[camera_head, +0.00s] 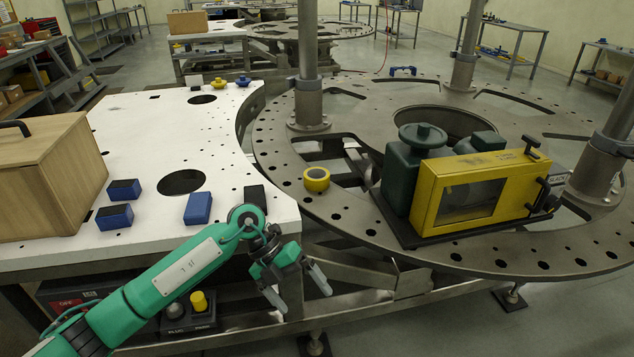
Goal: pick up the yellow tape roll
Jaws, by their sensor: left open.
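The yellow tape roll (316,179) lies on the near left part of the round metal turret plate (280,151), left of the yellow and green machine. My left gripper (301,299) is open and empty. Its fingers point down and to the right, in front of the near edge of the white table and the turret plate. The tape roll is above it in the picture, apart from the fingers. My right gripper is not in view.
The yellow and green machine (470,190) stands right of the tape roll. Upright posts (308,60) rise from the plate. The white table (140,130) holds a wooden box (50,175), blue and black blocks (198,208) and has round holes.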

